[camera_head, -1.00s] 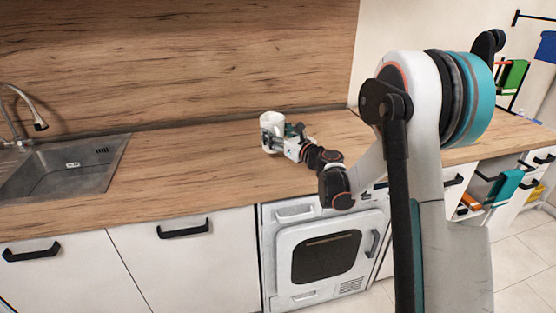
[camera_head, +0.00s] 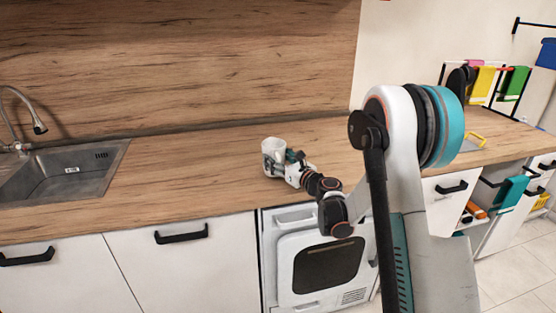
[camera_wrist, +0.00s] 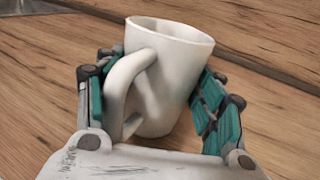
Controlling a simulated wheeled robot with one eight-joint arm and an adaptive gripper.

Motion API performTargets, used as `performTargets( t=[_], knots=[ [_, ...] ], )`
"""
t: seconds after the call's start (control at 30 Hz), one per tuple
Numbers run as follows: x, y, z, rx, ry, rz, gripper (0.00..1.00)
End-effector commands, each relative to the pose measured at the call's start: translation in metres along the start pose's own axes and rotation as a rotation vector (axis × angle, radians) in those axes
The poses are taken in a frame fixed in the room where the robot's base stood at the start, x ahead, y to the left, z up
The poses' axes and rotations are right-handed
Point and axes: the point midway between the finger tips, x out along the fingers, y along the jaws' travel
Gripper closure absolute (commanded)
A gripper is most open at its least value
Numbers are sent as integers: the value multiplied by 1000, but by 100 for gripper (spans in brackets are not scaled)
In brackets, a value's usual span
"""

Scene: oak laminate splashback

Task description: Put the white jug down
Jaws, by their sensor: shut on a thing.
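The white jug (camera_head: 272,147) is at the middle of the wooden counter, with my gripper (camera_head: 274,160) around it. In the wrist view the white jug (camera_wrist: 172,70) stands between the two teal-padded fingers of my gripper (camera_wrist: 160,100), its handle towards the camera and to the left. The jug leans slightly in that view. My gripper is shut on the jug. The jug's base is partly hidden by the gripper, and I cannot tell whether it touches the counter.
The wooden counter (camera_head: 190,170) is clear around the jug. A sink (camera_head: 65,170) with a tap (camera_head: 22,115) is at the left. A wooden splashback (camera_head: 180,60) rises behind. A rack with coloured cloths (camera_head: 485,85) stands at the right. A white appliance (camera_head: 325,262) is below the counter.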

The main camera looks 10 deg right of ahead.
Motion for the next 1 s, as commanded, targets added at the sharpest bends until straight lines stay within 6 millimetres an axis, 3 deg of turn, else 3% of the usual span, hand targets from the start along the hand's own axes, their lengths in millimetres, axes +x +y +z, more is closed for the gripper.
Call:
performTargets(
  t=[0.03,0.07,0.13,0.17,0.6,0.77,1.0],
  knots=[
    [0,0,-1,0,0,0,73],
    [0,0,-2,0,0,0,35],
    [0,0,-2,0,0,0,19],
    [0,0,-2,0,0,0,17],
    [-2,0,1,0,0,-1,17],
    [-25,-1,3,0,0,-2,17],
    [-76,-1,4,0,0,-3,17]
  ],
)
